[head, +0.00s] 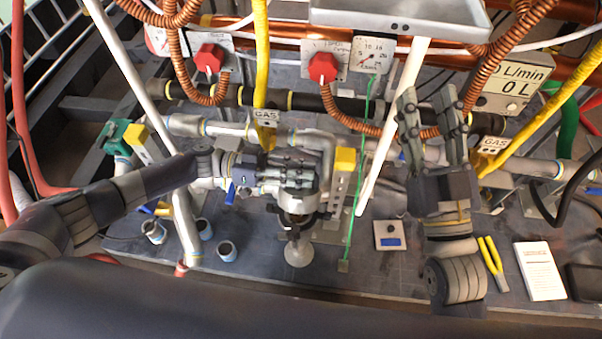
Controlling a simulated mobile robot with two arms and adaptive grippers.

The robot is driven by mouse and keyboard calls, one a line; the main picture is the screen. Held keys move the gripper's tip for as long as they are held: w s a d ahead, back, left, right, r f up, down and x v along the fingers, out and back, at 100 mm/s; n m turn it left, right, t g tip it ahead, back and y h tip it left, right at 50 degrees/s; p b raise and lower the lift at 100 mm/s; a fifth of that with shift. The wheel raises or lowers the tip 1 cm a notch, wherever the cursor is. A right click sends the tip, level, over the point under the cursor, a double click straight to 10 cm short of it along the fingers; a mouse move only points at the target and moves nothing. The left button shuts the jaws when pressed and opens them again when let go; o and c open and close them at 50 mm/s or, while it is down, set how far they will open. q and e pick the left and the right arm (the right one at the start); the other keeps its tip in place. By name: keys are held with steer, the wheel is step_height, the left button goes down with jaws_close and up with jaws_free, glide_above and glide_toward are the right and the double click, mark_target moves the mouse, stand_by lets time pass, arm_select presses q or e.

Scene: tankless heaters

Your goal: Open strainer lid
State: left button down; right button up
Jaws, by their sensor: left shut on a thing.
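My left gripper (303,165) reaches in from the left and is shut on the top part of the strainer, where the lid sits. The fingers hide most of the lid, so I cannot tell whether it is loose. My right gripper (432,110) is to the right, pointing up and away, with its two fingers apart and nothing between them.
Two red knobs (210,58) (322,68) and copper pipes are behind. Yellow hoses and a thin green line (358,170) hang close to the grippers. Yellow-handled pliers (493,262), a white booklet (540,270) and small pipe fittings (153,232) lie on the grey bench.

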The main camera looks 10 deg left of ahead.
arm_select(q)
steer(key=shift+w+r, duration=0.25)
steer(key=shift+w, duration=0.25)
steer(key=c, duration=1.9)
jaws_free()
steer(key=shift+o, duration=1.3)
steer(key=shift+f, duration=0.15)
steer(key=shift+s+a, duration=0.1)
steer(key=shift+s, duration=0.05)
steer(key=a, duration=1.1)
steer(key=shift+a, duration=0.4)
steer(key=shift+f, duration=0.1)
